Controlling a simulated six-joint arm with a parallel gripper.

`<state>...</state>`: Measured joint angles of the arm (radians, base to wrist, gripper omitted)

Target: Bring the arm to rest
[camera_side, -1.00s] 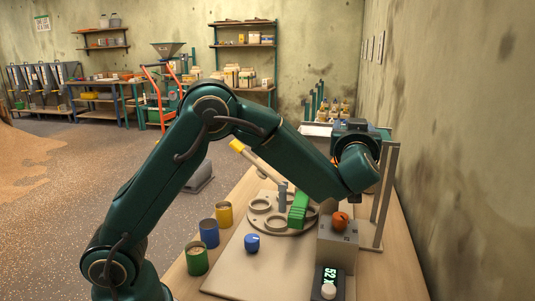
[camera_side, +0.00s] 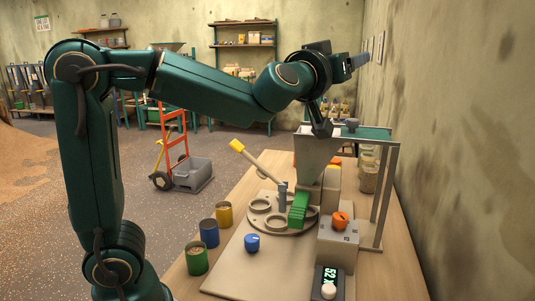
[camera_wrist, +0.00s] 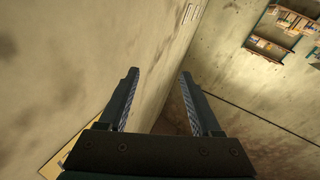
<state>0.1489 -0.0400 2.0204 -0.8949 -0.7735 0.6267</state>
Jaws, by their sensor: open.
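My gripper (camera_wrist: 158,75) is open and empty in the wrist view, its two dark fingers spread apart with only wall and room corner beyond. In the side view my gripper (camera_side: 362,58) is raised high at the upper right, pointing toward the right wall, well above the table. My arm is lifted, with its upper link near upright and its forearm reaching right, over the hopper (camera_side: 318,148). Nothing touches the gripper.
The table (camera_side: 190,268) holds green, blue and yellow cups (camera_side: 209,234), a round plate with rings (camera_side: 262,206), a green ramp (camera_side: 298,212), an orange knob (camera_side: 340,220) and a display (camera_side: 328,283). A metal frame (camera_side: 385,190) stands at right. The right wall (camera_side: 470,130) is near the gripper.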

